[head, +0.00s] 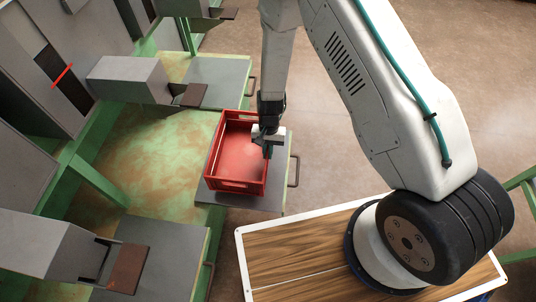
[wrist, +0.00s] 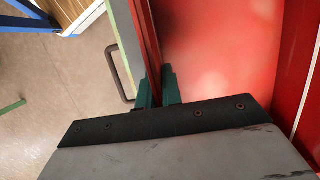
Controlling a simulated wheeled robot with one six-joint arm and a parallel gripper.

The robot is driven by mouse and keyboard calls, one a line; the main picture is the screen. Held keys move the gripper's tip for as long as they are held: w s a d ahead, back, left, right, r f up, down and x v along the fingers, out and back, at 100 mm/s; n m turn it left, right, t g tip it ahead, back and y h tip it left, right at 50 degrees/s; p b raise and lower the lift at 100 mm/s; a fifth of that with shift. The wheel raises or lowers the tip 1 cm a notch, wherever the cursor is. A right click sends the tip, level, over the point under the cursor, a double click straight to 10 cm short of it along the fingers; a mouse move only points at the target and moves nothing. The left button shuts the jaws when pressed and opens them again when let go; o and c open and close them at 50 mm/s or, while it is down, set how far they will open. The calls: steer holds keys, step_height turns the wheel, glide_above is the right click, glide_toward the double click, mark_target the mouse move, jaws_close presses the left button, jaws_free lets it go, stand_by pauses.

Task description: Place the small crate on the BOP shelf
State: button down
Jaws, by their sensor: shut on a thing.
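The small crate (head: 218,178) is red, open-topped and empty. In the head view it is upright over a grey shelf plate (head: 255,200) that juts out from the green machine frame. My gripper (head: 268,140) is at the crate's right wall. In the wrist view the two green fingers of my gripper (wrist: 158,90) are shut on the crate's wall (wrist: 146,40), one on each side of it. The crate's red floor (wrist: 215,60) shows beside them. I cannot tell whether the crate's base touches the plate. No BOP label is readable in either view.
Similar grey shelf plates stand behind (head: 222,75) and in front (head: 165,245), with grey chutes (head: 130,78) above them. A metal handle (head: 294,170) sticks out from the plate's right edge. A wood-topped surface with a white rim (head: 290,255) is at the lower right. Open floor lies right of the shelves.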

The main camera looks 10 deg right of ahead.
steer(key=shift+w+d, duration=0.1)
steer(key=shift+w, duration=0.15)
steer(key=shift+w+f, duration=0.15)
steer(key=shift+f, duration=0.75)
steer(key=shift+w+f, duration=0.1)
steer(key=shift+f, duration=0.8)
steer(key=c, duration=1.6)
jaws_free()
steer(key=shift+f, duration=0.1)
steer(key=shift+o, duration=0.2)
